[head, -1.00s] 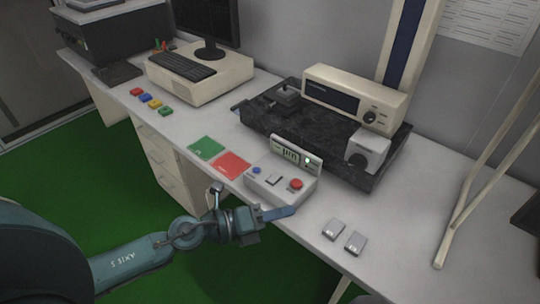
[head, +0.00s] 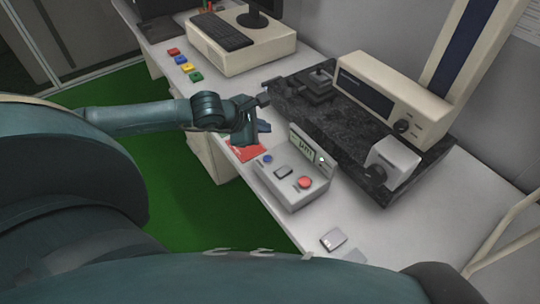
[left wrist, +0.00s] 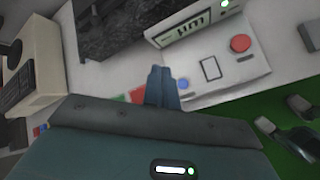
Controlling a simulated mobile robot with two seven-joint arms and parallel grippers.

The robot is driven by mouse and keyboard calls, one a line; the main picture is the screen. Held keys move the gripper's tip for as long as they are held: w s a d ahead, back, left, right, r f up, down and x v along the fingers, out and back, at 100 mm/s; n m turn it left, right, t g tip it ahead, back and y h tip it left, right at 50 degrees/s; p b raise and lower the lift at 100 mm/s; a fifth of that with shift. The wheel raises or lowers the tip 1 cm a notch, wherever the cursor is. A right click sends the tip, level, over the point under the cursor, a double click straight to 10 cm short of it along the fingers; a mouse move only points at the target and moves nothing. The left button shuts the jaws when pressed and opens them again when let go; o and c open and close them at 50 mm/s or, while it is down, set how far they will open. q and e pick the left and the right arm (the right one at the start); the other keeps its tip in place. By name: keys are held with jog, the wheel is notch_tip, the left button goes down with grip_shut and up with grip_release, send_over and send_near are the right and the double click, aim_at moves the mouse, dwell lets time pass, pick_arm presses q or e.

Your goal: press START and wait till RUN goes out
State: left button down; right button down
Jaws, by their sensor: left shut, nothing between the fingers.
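A light grey control box (head: 292,194) sits near the table's front edge. I cannot read START or RUN. My left gripper (head: 264,127) is shut and empty at the box's blue-button end. In the left wrist view its fingertips (left wrist: 160,73) appear beside the blue button (left wrist: 183,83); contact is unclear.
A red card (head: 247,151) lies partly under my left gripper. A black granite slab (head: 345,150) with instruments stands close behind the box. A small grey block (head: 333,239) lies to the right. Several coloured blocks and a computer (head: 243,48) are at the far left.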

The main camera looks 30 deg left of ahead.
aim_at(264, 161)
jog(key=shift+s, duration=0.1)
